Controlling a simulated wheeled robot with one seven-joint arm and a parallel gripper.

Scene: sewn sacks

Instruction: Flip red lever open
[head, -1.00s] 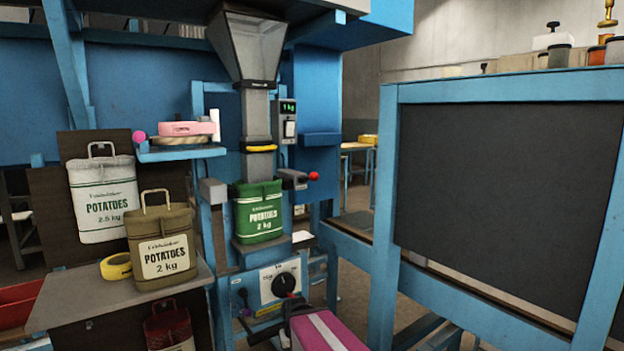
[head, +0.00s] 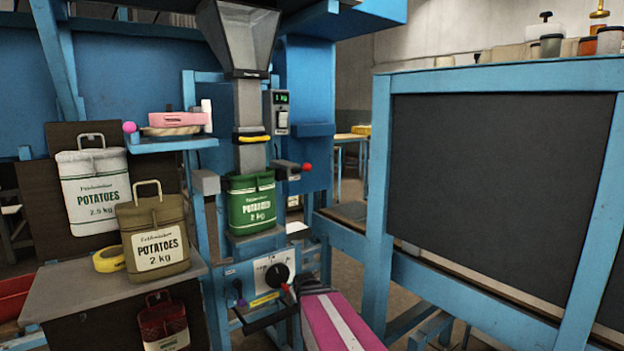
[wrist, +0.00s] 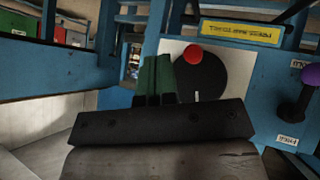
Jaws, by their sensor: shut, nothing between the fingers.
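A lever with a red ball knob (head: 307,167) sticks out to the right of the filling spout in the head view, just above the green sack. A second red knob (wrist: 193,54) shows in the wrist view, in front of the black dial (wrist: 212,85) on its white plate. In the head view the same dial (head: 277,274) sits low on the machine, with a small red spot beside it. My gripper (wrist: 156,62) has green fingers, shut and empty, near this dial and just left of the red knob in the wrist view. Contact with the knob cannot be told.
A purple knob (wrist: 311,75) stands beside the dial. A green potato sack (head: 252,203) sits under the spout. White (head: 94,190) and olive (head: 154,236) sacks stand at left, with yellow tape (head: 109,259). A blue-framed dark panel (head: 499,170) closes off the right.

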